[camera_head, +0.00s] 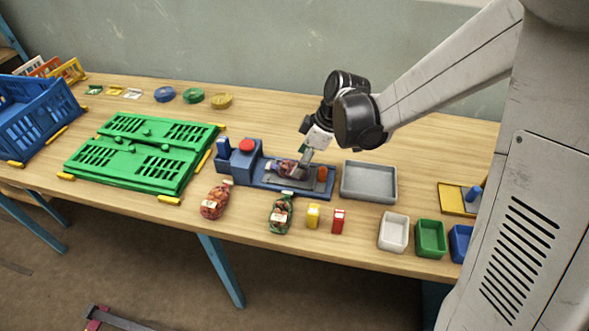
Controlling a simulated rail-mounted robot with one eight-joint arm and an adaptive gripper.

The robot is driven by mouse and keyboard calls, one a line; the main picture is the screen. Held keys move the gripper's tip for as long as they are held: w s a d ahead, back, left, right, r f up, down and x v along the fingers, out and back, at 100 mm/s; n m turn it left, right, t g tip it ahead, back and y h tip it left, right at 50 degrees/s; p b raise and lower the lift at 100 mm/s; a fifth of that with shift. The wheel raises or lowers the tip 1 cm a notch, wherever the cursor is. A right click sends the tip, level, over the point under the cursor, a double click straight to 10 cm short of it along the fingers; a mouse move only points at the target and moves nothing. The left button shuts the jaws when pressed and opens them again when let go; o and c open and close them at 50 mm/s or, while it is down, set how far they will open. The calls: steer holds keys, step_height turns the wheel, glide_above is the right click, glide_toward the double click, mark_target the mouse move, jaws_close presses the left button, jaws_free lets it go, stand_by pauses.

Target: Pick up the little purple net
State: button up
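A small dark reddish-purple net sack (287,168) lies on the grey plate of a blue device (257,182) in the middle of the table. My gripper (303,161) points down at the right end of this sack, touching it or very close to it. The fingers are small and partly merge with the sack, so I cannot tell whether they are open or shut. A red net sack (215,203) with a pale label lies in front of the device on the left. A green net sack (280,215) with a pale label lies to its right.
An orange-red piece (322,174) sits on the device, right of my gripper. A grey tray (368,180) stands to the right. Yellow (313,216) and red (338,221) blocks stand near the front edge. A green folded crate (140,152) lies left; small bins (430,238) stand front right.

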mark_target(295, 165)
steer(key=shift+x, duration=1.95)
steer(key=shift+w, duration=0.1)
steer(key=shift+r, duration=0.1)
steer(key=c, duration=1.3)
